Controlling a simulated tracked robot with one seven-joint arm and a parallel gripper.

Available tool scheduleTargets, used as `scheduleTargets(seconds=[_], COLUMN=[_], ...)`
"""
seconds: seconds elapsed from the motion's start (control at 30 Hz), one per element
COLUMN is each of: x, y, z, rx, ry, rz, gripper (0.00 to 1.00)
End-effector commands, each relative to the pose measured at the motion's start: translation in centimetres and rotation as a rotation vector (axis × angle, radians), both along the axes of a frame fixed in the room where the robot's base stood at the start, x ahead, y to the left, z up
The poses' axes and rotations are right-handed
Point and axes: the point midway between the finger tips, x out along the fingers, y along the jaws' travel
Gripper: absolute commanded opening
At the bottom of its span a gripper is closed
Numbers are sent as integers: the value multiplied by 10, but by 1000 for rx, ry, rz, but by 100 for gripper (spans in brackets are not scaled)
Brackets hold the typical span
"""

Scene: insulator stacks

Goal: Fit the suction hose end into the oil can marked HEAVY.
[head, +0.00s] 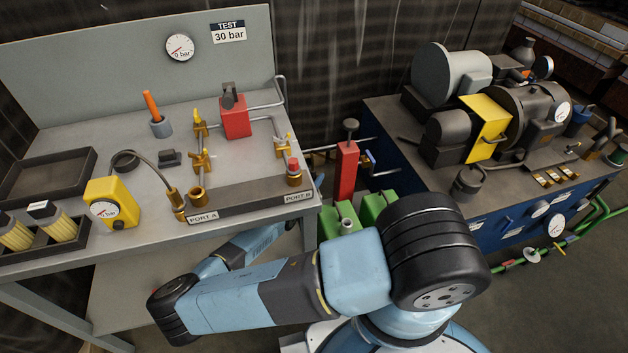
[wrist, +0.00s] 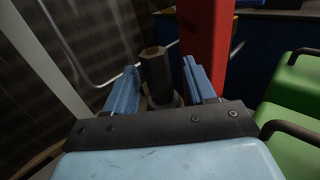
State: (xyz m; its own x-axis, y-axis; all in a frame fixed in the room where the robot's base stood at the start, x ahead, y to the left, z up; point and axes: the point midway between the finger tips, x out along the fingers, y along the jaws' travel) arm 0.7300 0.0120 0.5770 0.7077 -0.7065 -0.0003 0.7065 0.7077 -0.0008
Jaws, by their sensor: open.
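Two green oil cans stand on the floor beside the bench in the head view, a left one (head: 329,224) and a right one (head: 374,207). Parts of both also show at the right edge of the wrist view (wrist: 298,84). No HEAVY marking is readable on either. In the wrist view my gripper (wrist: 159,68) is open, its two blue fingers on either side of a dark upright fitting with a hexagonal top (wrist: 154,72), which looks like the suction hose end. Gaps show between it and the fingers. In the head view the bench and my arm hide my gripper.
A red pump post (head: 346,172) stands behind the cans and rises close beyond my gripper in the wrist view (wrist: 206,45). The test bench (head: 130,262) overhangs at left. A blue machine cabinet (head: 490,232) stands at right.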

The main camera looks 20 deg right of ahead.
Motion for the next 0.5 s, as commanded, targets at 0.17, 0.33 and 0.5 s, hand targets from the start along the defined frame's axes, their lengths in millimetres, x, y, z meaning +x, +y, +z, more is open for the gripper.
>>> scheduleTargets(seconds=[0.17,0.33,0.5], x=[3,3,3], y=[-2,-2,-2], z=[0,0,0], rx=[1,1,0], ry=[-1,-1,0], rz=[2,1,1], gripper=[55,46,30])
